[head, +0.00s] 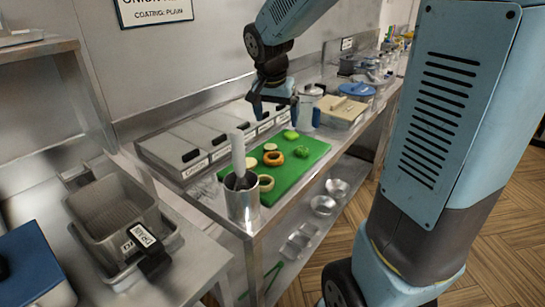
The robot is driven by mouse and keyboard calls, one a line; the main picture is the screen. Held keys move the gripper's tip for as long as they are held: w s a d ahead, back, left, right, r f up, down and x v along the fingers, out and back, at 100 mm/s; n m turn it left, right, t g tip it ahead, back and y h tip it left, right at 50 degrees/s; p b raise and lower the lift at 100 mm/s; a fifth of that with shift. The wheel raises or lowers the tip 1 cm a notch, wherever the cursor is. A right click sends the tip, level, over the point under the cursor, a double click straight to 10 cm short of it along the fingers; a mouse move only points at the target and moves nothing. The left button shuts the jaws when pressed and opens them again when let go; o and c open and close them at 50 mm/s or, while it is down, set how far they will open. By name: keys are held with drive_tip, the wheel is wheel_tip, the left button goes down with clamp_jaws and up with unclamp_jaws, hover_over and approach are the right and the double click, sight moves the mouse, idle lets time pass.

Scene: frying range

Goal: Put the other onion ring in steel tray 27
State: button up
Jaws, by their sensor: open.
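A pale ring (266,183) lies at the near end of the green board (300,165), beside a steel canister. An orange-brown ring (273,158) lies further along the board. Either could be an onion ring; I cannot tell which the task means. My gripper (276,112) points down above the far left part of the board, open and apart from the food. Small steel trays (300,240) sit on the lower shelf. I cannot read a number 27 on any tray.
The steel canister (242,203) holds upright utensils. Lidded bins (195,150) line the wall. Pale slices (251,162) and green pieces (302,150) share the board. Metal bowls (323,205) stand below. A fryer basket (115,210) is at left. A wall sign (155,10) reads "COATING: PLAIN".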

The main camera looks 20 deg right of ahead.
drive_tip(key=w+f+m, duration=0.1)
drive_tip(key=w+f, duration=0.2)
drive_tip(key=w, duration=0.1)
approach(273, 152)
drive_tip(key=f, duration=0.2)
drive_tip(key=s+f, duration=0.1)
drive_tip(key=shift+d+g, duration=0.3)
drive_tip(key=shift+d, duration=0.05)
drive_tip(key=shift+a+x, duration=0.15)
drive_tip(key=shift+x, duration=1.2)
drive_tip(key=shift+a+x, duration=0.2)
drive_tip(key=shift+x, duration=1.1)
drive_tip(key=shift+c, duration=0.2)
drive_tip(key=c, duration=0.8)
drive_tip(key=shift+c, duration=0.2)
drive_tip(key=shift+r, duration=0.1)
